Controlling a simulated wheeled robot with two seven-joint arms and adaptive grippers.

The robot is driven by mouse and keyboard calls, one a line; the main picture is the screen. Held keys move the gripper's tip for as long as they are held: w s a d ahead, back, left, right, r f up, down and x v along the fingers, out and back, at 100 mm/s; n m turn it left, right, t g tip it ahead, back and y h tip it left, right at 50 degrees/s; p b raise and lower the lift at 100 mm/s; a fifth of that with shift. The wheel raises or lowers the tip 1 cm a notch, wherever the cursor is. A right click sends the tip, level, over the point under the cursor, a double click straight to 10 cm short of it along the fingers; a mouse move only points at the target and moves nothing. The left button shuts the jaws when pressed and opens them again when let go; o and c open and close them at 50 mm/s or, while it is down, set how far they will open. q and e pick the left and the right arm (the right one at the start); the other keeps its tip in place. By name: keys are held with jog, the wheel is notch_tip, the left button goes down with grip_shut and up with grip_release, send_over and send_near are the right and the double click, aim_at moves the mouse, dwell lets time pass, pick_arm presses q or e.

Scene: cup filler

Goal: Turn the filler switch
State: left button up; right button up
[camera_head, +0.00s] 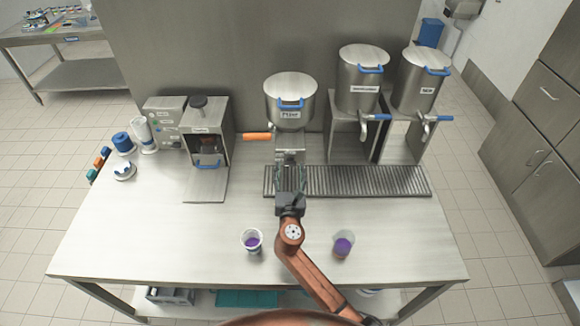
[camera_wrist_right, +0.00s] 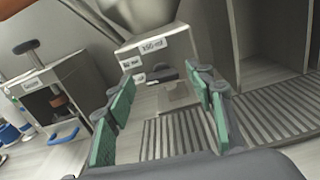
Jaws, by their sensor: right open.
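The filler (camera_head: 290,100) is a round steel hopper on a stand at the back middle of the table. An orange handle (camera_head: 257,136), likely its switch, sticks out level to its left. The handle's rounded orange end also shows at the upper left of the right wrist view (camera_wrist_right: 26,46). My right gripper (camera_head: 290,175) is open and empty, low in front of the filler, to the right of and nearer than the handle. Its green finger pads stand apart in the right wrist view (camera_wrist_right: 167,95), with the filler's labelled front beyond them. My left gripper is not in view.
A ridged drip tray (camera_head: 370,181) runs right of my gripper, under two steel dispensers with blue-handled taps. A steel machine (camera_head: 207,135) stands left of the handle. Two cups with purple contents, a left one (camera_head: 252,240) and a right one (camera_head: 343,243), stand near the front. The left front is clear.

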jog(key=shift+w, duration=0.75)
jog(key=shift+w+d, duration=0.1)
jog(key=shift+w, duration=0.05)
jog(key=shift+c, duration=0.2)
jog(key=c, duration=1.1)
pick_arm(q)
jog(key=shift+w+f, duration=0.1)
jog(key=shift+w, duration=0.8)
